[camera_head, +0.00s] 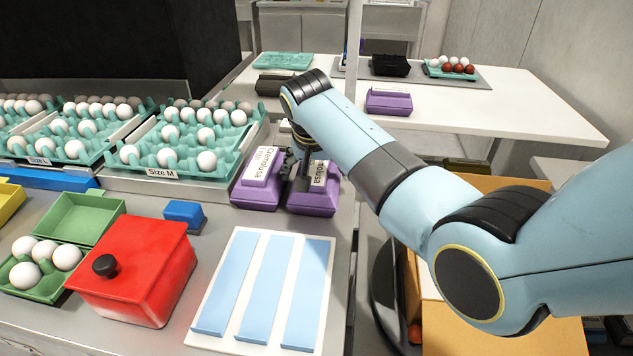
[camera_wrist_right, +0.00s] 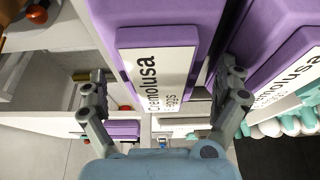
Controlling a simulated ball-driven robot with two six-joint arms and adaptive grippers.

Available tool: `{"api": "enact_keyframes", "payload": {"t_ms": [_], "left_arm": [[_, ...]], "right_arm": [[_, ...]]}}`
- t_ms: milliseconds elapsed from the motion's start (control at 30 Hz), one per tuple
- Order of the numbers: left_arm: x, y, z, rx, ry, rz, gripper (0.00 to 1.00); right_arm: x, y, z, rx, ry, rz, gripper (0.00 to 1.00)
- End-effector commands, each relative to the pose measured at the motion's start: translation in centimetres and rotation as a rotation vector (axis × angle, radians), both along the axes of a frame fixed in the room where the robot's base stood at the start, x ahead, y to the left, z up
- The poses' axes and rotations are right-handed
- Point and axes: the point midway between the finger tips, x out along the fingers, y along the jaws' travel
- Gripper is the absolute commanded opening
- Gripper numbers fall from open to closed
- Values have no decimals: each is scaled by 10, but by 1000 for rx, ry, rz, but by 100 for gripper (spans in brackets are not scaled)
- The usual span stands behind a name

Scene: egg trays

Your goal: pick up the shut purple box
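Two shut purple boxes with white labels stand side by side on the near table: the left box (camera_head: 258,185) and the right box (camera_head: 313,203), near the table's right edge. My right gripper (camera_head: 303,160) is over the right box and hides part of it. In the right wrist view my right gripper (camera_wrist_right: 164,85) has its fingers spread, one on each side of that labelled purple box (camera_wrist_right: 160,18). I cannot tell whether the fingers touch it. The left box (camera_wrist_right: 258,40) shows beyond the right-hand finger. My left gripper is not in view.
A teal egg tray (camera_head: 236,160) with white eggs is left of the boxes. A red box (camera_head: 140,275), a small blue box (camera_head: 184,214) and a white board with blue strips (camera_head: 215,340) are in front. The back table (camera_head: 450,112) holds another purple box (camera_head: 388,103).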

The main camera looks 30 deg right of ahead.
Motion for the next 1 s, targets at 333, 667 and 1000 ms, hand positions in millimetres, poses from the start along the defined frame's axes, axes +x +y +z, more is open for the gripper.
{"api": "enact_keyframes", "payload": {"t_ms": [333, 667, 1000], "left_arm": [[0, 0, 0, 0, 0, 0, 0], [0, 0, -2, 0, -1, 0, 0], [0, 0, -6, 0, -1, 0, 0]], "right_arm": [[0, 0, 0, -1, 1, 0, 54], [1, 0, 2, -1, -2, 0, 47], [2, 0, 50, -1, -7, -1, 35]]}}
